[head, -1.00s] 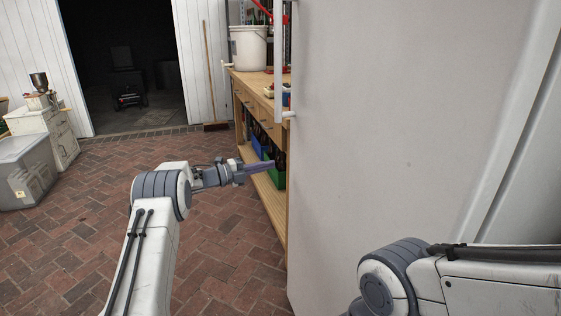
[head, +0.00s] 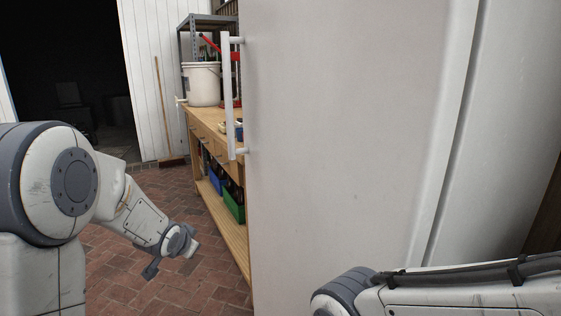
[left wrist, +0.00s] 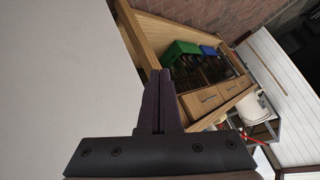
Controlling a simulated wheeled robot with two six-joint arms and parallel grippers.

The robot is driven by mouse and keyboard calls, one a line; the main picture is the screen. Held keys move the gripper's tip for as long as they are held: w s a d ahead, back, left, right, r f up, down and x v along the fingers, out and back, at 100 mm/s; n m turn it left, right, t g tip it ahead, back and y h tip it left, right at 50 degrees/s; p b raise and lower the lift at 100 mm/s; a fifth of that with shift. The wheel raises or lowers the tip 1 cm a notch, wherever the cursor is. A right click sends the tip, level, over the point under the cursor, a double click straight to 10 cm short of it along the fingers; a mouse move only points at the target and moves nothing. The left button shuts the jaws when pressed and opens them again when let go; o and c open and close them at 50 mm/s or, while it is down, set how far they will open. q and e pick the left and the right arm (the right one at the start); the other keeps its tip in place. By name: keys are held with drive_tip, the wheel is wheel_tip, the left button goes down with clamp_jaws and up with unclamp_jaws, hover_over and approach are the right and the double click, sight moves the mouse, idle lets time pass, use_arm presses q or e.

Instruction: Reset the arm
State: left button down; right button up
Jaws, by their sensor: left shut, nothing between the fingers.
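My left arm comes in from the left in the head view and bends down. Its wrist end (head: 178,245) hangs over the brick floor, left of the large white door; the fingers are hard to make out there. In the left wrist view my left gripper (left wrist: 158,78) is shut, its two dark fingers together with nothing between them. My right arm shows only as a link at the lower right of the head view; its gripper is out of view.
The large white door (head: 345,150) with a vertical handle (head: 228,95) fills the middle right. Behind it stands a wooden workbench (head: 205,130) with a white bucket (head: 201,85) on top and a green crate (head: 233,207) below. A broom (head: 163,110) leans by the dark doorway. Brick floor (head: 110,270) lies open at left.

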use_arm(q)
drive_tip(key=s+d+f+n+g, duration=0.2)
drive_tip(key=s+f+n+g, duration=0.1)
drive_tip(key=s, duration=0.8)
drive_tip(key=s+d+f+n+g, duration=0.2)
drive_tip(key=s+f+g, duration=0.15)
drive_tip(key=s, duration=0.75)
drive_tip(key=s+d+r+m+g+h, duration=0.1)
drive_tip(key=s+d+r+m, duration=0.2)
drive_tip(key=s+d, duration=0.4)
drive_tip(key=s+d+r+m+g, duration=0.2)
drive_tip(key=s+d+r+m, duration=0.2)
drive_tip(key=s+d, duration=0.35)
wheel_tip(320, 180, up, 29)
drive_tip(key=p, duration=2.9)
drive_tip(key=shift+a+f, duration=0.1)
drive_tip(key=shift+f, duration=0.05)
